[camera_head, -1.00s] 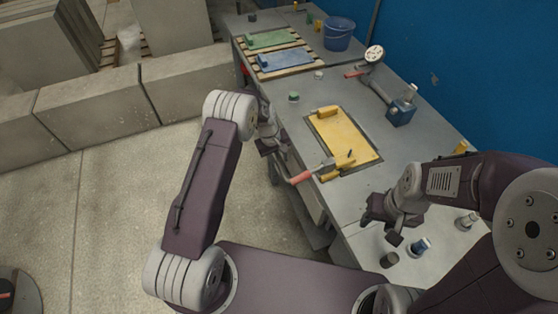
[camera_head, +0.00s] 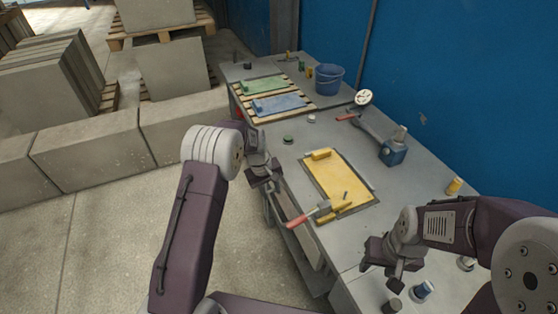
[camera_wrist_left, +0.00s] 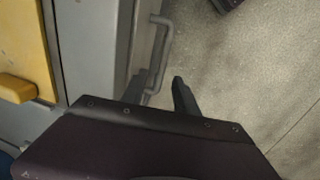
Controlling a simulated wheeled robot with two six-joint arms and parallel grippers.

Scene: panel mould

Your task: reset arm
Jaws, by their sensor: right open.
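My left gripper (camera_head: 280,204) hangs beside the left edge of the grey workbench, empty, near a red-handled tool (camera_head: 308,215).
Green (camera_head: 263,85) and blue (camera_head: 277,104) panels lie on a wooden pallet beside a blue bucket (camera_head: 329,79). Concrete blocks (camera_head: 90,148) line the left.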

